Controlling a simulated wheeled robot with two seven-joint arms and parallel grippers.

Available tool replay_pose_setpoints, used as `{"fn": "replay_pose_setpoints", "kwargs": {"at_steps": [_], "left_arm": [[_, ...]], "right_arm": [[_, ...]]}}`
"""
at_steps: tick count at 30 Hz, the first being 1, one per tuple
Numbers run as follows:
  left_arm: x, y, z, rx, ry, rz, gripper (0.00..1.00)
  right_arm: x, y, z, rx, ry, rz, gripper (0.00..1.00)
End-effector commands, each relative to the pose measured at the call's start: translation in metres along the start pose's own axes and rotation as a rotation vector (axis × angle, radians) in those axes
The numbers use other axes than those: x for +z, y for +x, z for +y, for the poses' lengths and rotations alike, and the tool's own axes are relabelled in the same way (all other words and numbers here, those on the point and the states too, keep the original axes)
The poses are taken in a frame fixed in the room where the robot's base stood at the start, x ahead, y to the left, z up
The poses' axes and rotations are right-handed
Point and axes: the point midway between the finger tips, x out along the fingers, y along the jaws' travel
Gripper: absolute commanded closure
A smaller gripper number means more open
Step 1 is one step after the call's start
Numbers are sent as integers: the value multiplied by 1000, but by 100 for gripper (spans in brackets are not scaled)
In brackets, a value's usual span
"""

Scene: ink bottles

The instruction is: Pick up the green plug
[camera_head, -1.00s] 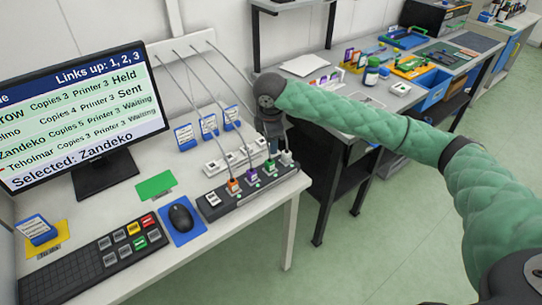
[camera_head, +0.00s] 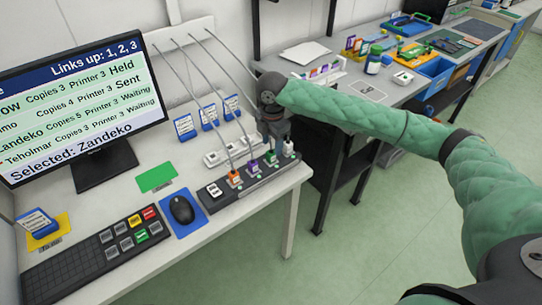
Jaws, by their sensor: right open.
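The green plug (camera_head: 270,159) stands upright in the dark socket strip (camera_head: 222,200) near the right edge of the desk, with a grey cable rising from it. It sits between the purple plug (camera_head: 252,167) and the white plug (camera_head: 288,148). The orange plug (camera_head: 235,176) is at the left of the row. My right gripper (camera_head: 277,139) is open, pointing down just above and behind the green and white plugs. Its fingers partly hide the cables there; whether they touch a plug I cannot tell. My left gripper is not in view.
A white strip (camera_head: 225,153) lies behind the plugs, with blue-framed cards (camera_head: 208,116) behind it. Cables run up to a wall panel. The monitor (camera_head: 75,105), mouse (camera_head: 181,209) and keyboard (camera_head: 80,262) are to the left. A second bench is at the back right.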

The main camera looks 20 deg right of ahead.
Motion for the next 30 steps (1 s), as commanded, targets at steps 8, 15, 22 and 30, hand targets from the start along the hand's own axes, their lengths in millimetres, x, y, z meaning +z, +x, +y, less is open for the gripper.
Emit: {"fn": "replay_pose_setpoints", "kwargs": {"at_steps": [8,15,22,30], "left_arm": [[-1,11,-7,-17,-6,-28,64],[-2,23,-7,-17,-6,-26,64],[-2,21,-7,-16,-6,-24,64],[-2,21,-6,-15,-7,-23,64]], "right_arm": [[-4,35,0,-2,0,0,51],[-4,45,0,1,0,0,51],[-4,45,0,1,0,0,80],[-4,45,0,1,0,-1,95]]}}
